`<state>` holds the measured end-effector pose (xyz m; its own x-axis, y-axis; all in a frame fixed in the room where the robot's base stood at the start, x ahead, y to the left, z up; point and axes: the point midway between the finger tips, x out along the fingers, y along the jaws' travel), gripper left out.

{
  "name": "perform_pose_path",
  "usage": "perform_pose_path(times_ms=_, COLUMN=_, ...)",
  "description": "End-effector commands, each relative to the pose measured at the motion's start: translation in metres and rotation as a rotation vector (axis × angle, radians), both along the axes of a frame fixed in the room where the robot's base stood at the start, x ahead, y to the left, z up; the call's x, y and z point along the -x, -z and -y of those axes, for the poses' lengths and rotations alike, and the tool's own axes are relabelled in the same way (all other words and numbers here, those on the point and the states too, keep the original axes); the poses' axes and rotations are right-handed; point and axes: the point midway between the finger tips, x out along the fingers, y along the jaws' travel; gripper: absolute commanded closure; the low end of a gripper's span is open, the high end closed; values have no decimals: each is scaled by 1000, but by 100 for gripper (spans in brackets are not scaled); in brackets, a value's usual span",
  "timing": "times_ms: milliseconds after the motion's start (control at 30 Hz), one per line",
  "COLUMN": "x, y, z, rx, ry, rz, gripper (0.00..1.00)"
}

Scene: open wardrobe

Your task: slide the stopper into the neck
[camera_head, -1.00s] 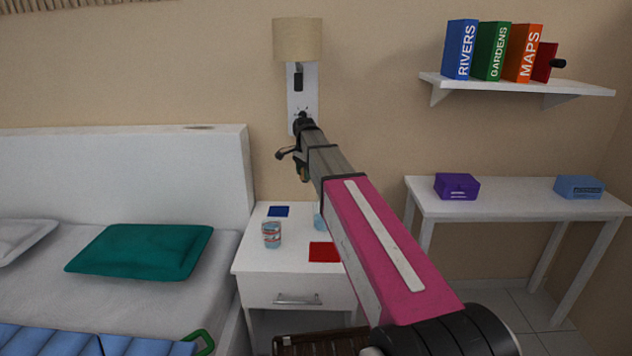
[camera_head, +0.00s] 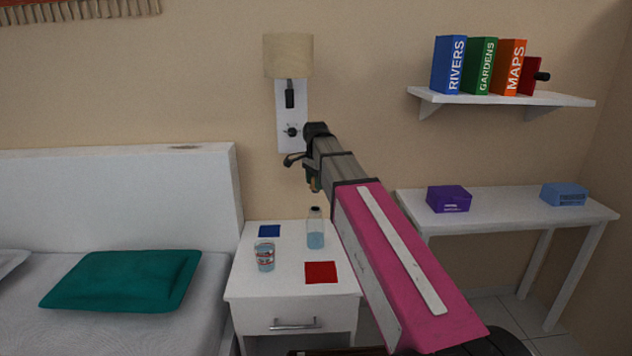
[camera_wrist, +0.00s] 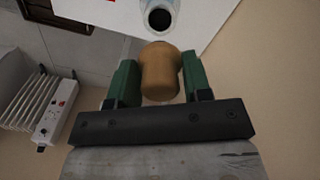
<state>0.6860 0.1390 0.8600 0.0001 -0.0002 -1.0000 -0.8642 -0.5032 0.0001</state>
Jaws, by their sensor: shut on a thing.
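A tan cork stopper (camera_wrist: 160,72) sits between the green fingers of my gripper (camera_wrist: 161,84), which is shut on it. The clear bottle (camera_head: 315,234), part filled with pale blue liquid, stands upright on the white nightstand (camera_head: 290,296). Its dark open neck (camera_wrist: 160,18) shows in the wrist view, just beyond the stopper's end, with the two apart. In the head view my gripper (camera_head: 313,180) is above the bottle, in front of the wall; the stopper is too small to make out there.
A patterned glass (camera_head: 264,256), a blue square (camera_head: 269,231) and a red square (camera_head: 321,272) are on the nightstand. A wall lamp (camera_head: 288,57) hangs behind my arm. The bed (camera_head: 110,215) is left; a desk (camera_head: 510,208) stands right. A white radiator (camera_wrist: 35,108) shows in the wrist view.

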Motion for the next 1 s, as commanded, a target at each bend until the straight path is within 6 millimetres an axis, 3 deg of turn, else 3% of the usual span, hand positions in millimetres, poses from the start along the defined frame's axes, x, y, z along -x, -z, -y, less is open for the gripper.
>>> perform_pose_path(times_ms=700, x=0, y=51, z=0, rx=0, ry=0, rz=0, gripper=84)
perform_pose_path(times_ms=1000, x=0, y=55, z=0, rx=0, ry=0, rz=0, gripper=84)
